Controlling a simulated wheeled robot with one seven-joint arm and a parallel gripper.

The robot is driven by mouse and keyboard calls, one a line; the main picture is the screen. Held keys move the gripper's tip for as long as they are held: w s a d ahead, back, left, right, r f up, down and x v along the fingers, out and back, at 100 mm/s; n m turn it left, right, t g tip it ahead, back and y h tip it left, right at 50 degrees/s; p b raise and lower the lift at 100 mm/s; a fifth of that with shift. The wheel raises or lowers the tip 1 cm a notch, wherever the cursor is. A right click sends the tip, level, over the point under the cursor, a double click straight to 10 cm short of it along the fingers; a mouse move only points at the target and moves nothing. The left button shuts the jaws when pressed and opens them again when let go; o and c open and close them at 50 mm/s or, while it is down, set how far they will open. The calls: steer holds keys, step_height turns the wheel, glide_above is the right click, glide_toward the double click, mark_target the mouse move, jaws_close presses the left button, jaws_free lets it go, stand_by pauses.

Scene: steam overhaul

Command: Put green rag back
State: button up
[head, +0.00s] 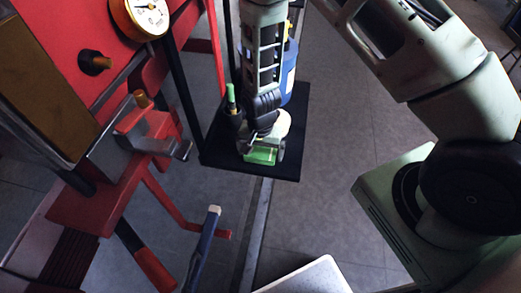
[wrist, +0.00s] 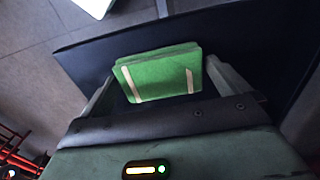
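The green rag (wrist: 160,75) is a folded green block with two pale stripes. In the wrist view it lies between the two fingertips of my gripper (wrist: 160,72), with a fingertip against each side. In the head view the rag (head: 261,155) shows at the end of my gripper (head: 264,147), low over the front of a black tray (head: 287,168). My gripper appears shut on the rag. Whether the rag touches the tray beneath is hidden.
A blue container (head: 290,70) and a green-topped item (head: 230,97) stand beside my gripper at the tray. Left is red machinery (head: 140,125) with a gauge (head: 147,15). A blue-handled tool (head: 202,250) and a white-topped surface (head: 308,277) are in front. Grey floor lies right of the tray.

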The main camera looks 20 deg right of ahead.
mark_target(260, 152)
steer(key=shift+r, duration=0.1)
step_height(260, 152, up, 12)
steer(key=b, duration=0.4)
steer(key=s+a+r+n, duration=0.3)
steer(key=s+r+n, duration=0.4)
steer(key=s, duration=0.3)
steer(key=s+a+r+n, duration=0.3)
steer(key=s+r+n, duration=0.5)
steer(key=s, duration=0.2)
steer(key=shift+a+y, duration=0.2)
steer(key=shift+y, duration=0.1)
steer(key=shift+r, duration=0.15)
